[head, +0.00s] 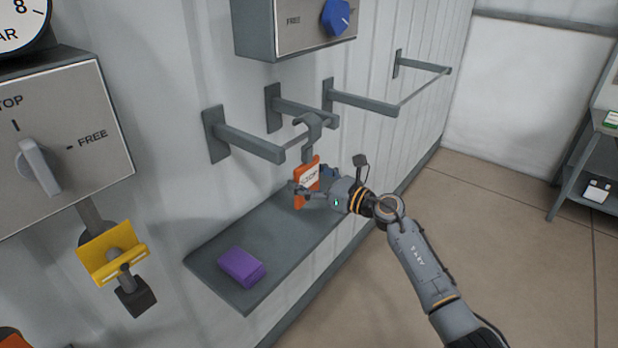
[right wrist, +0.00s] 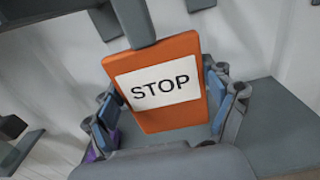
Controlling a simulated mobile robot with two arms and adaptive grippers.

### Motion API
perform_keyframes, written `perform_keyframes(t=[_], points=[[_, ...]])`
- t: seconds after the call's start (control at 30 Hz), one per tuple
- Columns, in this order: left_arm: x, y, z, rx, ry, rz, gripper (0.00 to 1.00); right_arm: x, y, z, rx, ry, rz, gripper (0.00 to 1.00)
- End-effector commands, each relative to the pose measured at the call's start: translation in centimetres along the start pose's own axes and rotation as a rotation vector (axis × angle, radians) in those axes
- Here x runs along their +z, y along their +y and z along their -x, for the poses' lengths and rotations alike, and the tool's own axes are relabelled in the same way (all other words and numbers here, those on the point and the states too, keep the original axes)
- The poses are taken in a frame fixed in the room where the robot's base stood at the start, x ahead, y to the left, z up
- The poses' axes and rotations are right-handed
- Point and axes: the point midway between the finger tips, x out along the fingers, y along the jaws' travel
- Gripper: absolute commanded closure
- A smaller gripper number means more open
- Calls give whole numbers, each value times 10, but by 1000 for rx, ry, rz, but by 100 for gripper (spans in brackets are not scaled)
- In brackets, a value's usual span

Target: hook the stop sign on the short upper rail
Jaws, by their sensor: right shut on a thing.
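The stop sign (head: 306,184) is an orange plate with a white STOP label and a grey hook (head: 311,127) above it. It hangs upright over the shelf. The short upper rail (head: 293,143) is a thin bar between two wall arms. The hook's top is at this rail in the picture, but I cannot tell whether it rests on it. My right gripper (head: 318,190) is shut on the stop sign; in the right wrist view the sign (right wrist: 165,88) stands between its two blue-padded fingers. My left gripper is not in view.
A purple block (head: 241,266) lies on the grey shelf (head: 215,262) below. A longer rail (head: 424,87) runs farther right. A control box (head: 290,28) with a blue knob is above. A yellow holder (head: 112,255) is at left.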

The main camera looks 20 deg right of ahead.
Motion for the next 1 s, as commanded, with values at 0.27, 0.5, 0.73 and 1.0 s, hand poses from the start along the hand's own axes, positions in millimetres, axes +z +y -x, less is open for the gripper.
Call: perform_keyframes(t=[0.27, 0.5, 0.73, 1.0], points=[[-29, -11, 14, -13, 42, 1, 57, 5, 0, 18, 0, 0, 0, 67], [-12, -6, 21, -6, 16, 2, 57, 6, 0, 35, -1, 0, 0, 67], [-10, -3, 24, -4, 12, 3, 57, 5, -1, 52, -2, 0, 2, 67], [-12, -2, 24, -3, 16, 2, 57, 5, 0, 70, -1, 0, 1, 67]])
